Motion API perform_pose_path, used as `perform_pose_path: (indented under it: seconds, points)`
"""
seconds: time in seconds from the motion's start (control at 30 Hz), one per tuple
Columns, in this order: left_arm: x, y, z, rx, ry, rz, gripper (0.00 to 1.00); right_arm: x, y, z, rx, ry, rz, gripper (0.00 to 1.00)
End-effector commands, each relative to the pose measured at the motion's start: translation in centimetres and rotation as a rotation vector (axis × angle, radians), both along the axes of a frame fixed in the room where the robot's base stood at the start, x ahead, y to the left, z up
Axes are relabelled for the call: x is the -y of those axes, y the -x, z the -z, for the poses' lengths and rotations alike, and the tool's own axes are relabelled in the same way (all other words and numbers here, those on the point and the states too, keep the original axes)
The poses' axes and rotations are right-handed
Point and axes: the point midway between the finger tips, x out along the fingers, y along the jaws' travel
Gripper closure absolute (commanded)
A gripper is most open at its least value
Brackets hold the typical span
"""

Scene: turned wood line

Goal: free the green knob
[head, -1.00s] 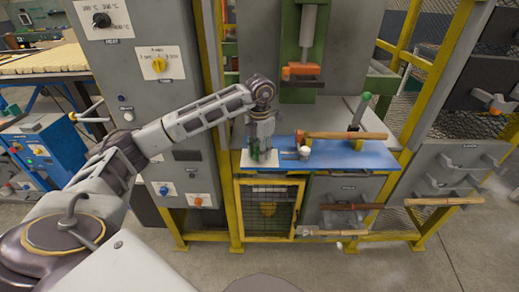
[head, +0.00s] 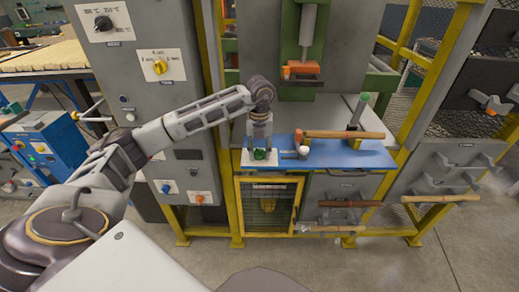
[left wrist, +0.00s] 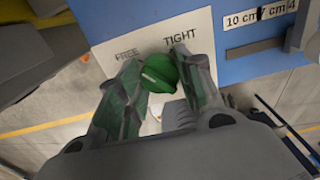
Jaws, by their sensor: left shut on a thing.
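The green knob (head: 262,154) sits on a white plate at the left end of the blue bench top, below my left gripper (head: 260,147). In the left wrist view the knob (left wrist: 158,73) is between the two fingers of my left gripper (left wrist: 156,66), which is shut on it. The plate (left wrist: 115,47) carries the words FREE, at left, and TIGHT, at right. I cannot tell which word the knob points to. The fingers hide part of the plate. My right gripper is in neither view.
A wooden-handled tool (head: 343,134) lies across the blue bench top (head: 335,158), with a small white-topped pot (head: 303,151) near it. A green-capped post (head: 357,110) stands behind. A grey control cabinet (head: 182,110) stands left of the bench. An orange-ended press (head: 301,71) hangs above.

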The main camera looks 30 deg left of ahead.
Motion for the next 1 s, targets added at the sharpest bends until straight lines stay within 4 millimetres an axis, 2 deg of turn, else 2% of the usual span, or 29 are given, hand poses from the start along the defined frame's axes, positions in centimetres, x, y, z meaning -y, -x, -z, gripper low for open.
perform_pose_path:
  seconds: [0.4,0.8,0.83,1.0]
  points:
    - [0.0,0.0,-0.1,0.001,0.0,-0.137,0.88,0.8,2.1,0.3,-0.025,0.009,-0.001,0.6]
    - [0.0,0.0,0.0,0.001,0.0,-0.143,0.88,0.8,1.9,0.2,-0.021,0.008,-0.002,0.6]
    - [0.0,0.0,0.0,0.001,0.0,-0.143,0.61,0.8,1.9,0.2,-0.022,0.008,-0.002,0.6]
    - [0.0,0.0,0.0,0.001,0.0,-0.142,0.42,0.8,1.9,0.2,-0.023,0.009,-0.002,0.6]
